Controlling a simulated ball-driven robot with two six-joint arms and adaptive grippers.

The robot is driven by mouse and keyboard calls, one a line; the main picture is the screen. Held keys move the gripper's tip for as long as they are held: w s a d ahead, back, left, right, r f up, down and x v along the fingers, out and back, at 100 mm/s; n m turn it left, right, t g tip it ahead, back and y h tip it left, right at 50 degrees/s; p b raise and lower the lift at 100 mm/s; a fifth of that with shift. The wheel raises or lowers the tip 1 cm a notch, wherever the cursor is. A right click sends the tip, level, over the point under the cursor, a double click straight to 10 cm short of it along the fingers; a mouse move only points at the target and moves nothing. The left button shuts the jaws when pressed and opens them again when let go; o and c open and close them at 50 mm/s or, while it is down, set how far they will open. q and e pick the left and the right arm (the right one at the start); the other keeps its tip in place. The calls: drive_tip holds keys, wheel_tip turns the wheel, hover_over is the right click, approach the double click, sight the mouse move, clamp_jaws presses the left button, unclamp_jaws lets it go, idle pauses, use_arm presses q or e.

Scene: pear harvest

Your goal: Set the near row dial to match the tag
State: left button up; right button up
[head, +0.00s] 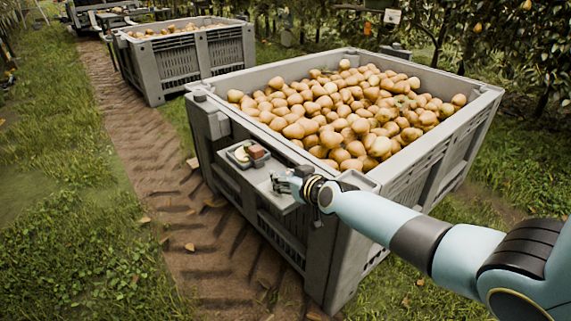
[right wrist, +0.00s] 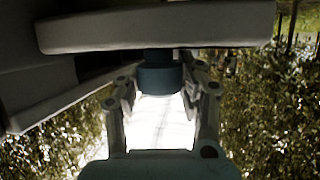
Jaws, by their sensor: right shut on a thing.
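My right gripper (head: 285,183) is at the near end of the grey side shelf (head: 262,178) on the near bin. In the right wrist view its two fingers (right wrist: 158,92) are closed on either side of a dark blue round knob (right wrist: 157,78), which sits against a pale plate (right wrist: 160,28). I take this knob to be the dial; its markings and setting do not show. In the head view the gripper hides it. No tag with a readable setting can be made out. My left gripper is not in view.
The near bin (head: 222,118) is full of pears (head: 350,110). A small tray (head: 240,160) with a brownish block (head: 257,152) is on the shelf. A second pear bin (head: 150,75) stands behind left. A white card (head: 392,16) hangs among the trees. A dirt track runs left.

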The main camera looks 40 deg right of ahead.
drive_tip(key=m+h+p, duration=0.1)
drive_tip(key=p, duration=0.1)
drive_tip(key=r+m+h+p, duration=0.1)
drive_tip(key=p, duration=0.2)
drive_tip(key=shift+w+r+h, duration=0.15)
drive_tip(key=shift+w+h, duration=0.1)
drive_tip(key=shift+h, duration=0.05)
drive_tip(key=shift+s+f+m+g+h+p, duration=0.1)
drive_tip(key=shift+f+m+g+h+p, duration=0.3)
drive_tip(key=shift+m+g+h+p, duration=0.25)
drive_tip(key=shift+f+m+h, duration=0.1)
drive_tip(key=shift+m+h, duration=0.45)
drive_tip(key=shift+f+m+g+h+b, duration=0.2)
drive_tip(key=shift+m+g+h+b, duration=0.35)
drive_tip(key=shift+m+h, duration=0.25)
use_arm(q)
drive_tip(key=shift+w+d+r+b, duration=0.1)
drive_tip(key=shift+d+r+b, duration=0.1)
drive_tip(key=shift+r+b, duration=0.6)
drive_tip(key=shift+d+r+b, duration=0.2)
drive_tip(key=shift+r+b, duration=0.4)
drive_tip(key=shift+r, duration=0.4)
use_arm(e)
drive_tip(key=shift+s+m+g+h, duration=0.2)
drive_tip(key=shift+m+g+h, duration=1.3)
drive_tip(key=shift+m, duration=0.2)
drive_tip(key=o, duration=1.2)
